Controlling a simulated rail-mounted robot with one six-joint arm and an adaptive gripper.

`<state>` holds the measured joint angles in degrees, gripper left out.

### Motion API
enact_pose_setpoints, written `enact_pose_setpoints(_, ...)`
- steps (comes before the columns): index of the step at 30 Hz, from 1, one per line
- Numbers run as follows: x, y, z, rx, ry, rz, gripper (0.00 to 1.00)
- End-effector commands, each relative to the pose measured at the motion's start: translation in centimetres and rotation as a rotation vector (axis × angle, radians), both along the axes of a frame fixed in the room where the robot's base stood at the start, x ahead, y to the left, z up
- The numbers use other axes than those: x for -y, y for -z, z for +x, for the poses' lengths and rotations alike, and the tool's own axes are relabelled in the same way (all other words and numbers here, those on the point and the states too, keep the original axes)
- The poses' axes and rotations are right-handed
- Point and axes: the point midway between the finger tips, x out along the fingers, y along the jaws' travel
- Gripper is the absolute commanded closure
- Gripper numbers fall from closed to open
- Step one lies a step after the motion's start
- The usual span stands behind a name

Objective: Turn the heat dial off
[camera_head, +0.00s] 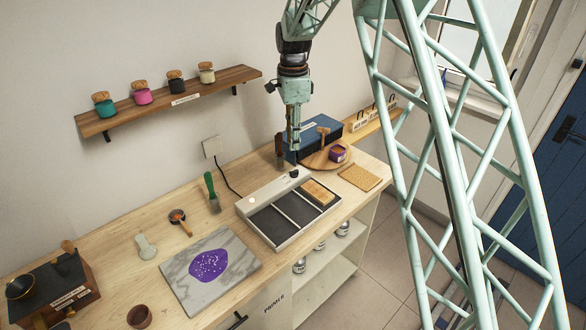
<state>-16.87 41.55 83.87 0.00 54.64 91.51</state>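A cream-coloured warmer (253,238) with dark rectangular panels stands on the wooden counter. A small dark knob (294,173), which looks like the heat dial, sits on its raised back strip; its marking and setting are too small to read. My gripper (291,158) points down just above and behind this knob. I cannot tell whether it touches the knob. Its fingers are small and dark here, so I cannot tell whether they are open or shut. I see nothing clearly held in it.
A wooden block (318,193) lies on the warmer's right end. A green-handled tool (211,187) and a marble slab (190,290) lie left. A shelf (205,86) hangs above.

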Motion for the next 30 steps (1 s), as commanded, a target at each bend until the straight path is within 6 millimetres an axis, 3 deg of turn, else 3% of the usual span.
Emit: enact_pose_setpoints(30,0.0,11.8,0.0,0.000,0.000,0.000,0.79)
